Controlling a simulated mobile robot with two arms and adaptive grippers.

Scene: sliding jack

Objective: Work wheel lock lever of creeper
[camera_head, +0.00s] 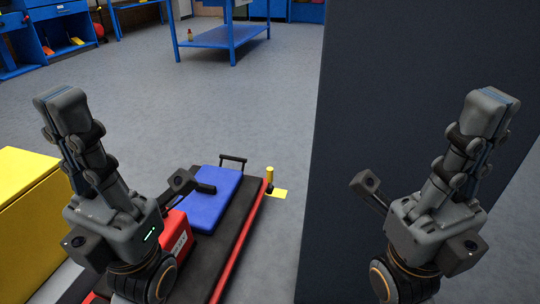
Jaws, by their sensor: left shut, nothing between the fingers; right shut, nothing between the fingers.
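The creeper (235,245) is a low dark board with red side edges and a blue pad (213,188) near its far end. A black bar handle (233,159) stands at that end. A small yellow upright post (270,175) is at its far right corner, beside a flat yellow piece (280,193); I cannot tell which part is the wheel lock lever. My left gripper (65,105) is shut and empty, pointing up, and its arm hides the creeper's near left part. My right gripper (492,108) is shut and empty, pointing up in front of a dark panel, away from the creeper.
A red box (176,238) is partly hidden behind my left arm. A yellow cabinet (28,210) stands at the left. A tall dark panel (375,110) fills the right. A blue table (222,38) and blue shelves (60,30) are at the back. The grey floor between is mostly clear.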

